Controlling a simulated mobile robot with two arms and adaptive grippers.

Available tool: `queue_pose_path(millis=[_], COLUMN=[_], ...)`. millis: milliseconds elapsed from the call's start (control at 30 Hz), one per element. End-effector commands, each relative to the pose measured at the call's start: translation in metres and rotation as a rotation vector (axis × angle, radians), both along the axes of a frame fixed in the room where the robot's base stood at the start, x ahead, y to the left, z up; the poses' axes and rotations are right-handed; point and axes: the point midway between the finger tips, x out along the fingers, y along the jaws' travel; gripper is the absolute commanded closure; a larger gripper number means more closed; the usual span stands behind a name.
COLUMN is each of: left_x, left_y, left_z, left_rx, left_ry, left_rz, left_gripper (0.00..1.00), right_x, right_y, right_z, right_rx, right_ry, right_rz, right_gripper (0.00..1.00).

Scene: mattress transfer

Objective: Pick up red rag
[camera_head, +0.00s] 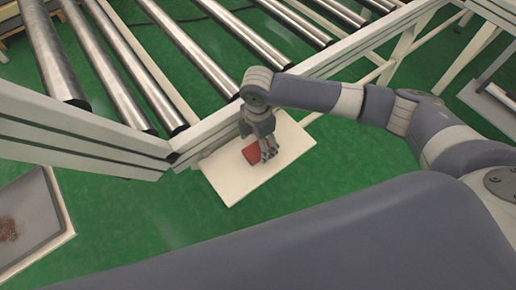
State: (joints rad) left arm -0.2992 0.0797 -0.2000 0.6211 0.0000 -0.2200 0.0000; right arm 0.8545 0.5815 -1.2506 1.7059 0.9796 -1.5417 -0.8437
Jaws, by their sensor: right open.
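The red rag (251,154) lies on a cream-coloured board (231,187) beside the conveyor frame. It looks like a small, flat, folded piece. My right gripper (269,155) points down over the board, at the right edge of the rag. Its fingers are open and partly cover the rag's right side. I cannot tell whether the fingertips touch the rag or the board. My left gripper is not in view.
A conveyor with metal rollers (118,75) and a pale frame (70,130) runs behind the board. A grey tray (62,205) with brown bits stands at the lower left. Green floor (130,215) is clear between tray and board.

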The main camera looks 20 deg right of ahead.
Motion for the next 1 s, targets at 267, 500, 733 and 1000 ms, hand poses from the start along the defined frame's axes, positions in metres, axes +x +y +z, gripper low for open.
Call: queue_pose_path(millis=[267,500,733,1000], left_x=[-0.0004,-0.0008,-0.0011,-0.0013], left_y=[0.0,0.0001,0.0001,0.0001], left_z=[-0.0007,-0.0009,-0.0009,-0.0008], left_rx=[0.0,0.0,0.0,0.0], left_ry=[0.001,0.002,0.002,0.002], left_rz=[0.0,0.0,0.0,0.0], left_gripper=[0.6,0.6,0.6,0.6], right_x=[0.0001,0.0003,0.0002,0.0006], right_y=[-0.0005,-0.0005,-0.0006,-0.0005], right_z=[-0.0149,-0.0145,-0.0144,-0.0106], right_rx=[-0.001,0.0,-0.001,0.0], right_ry=[-0.001,-0.002,-0.001,-0.002], right_rz=[0.001,0.0,0.0,0.0], right_gripper=[0.27,0.56,0.74,0.74])
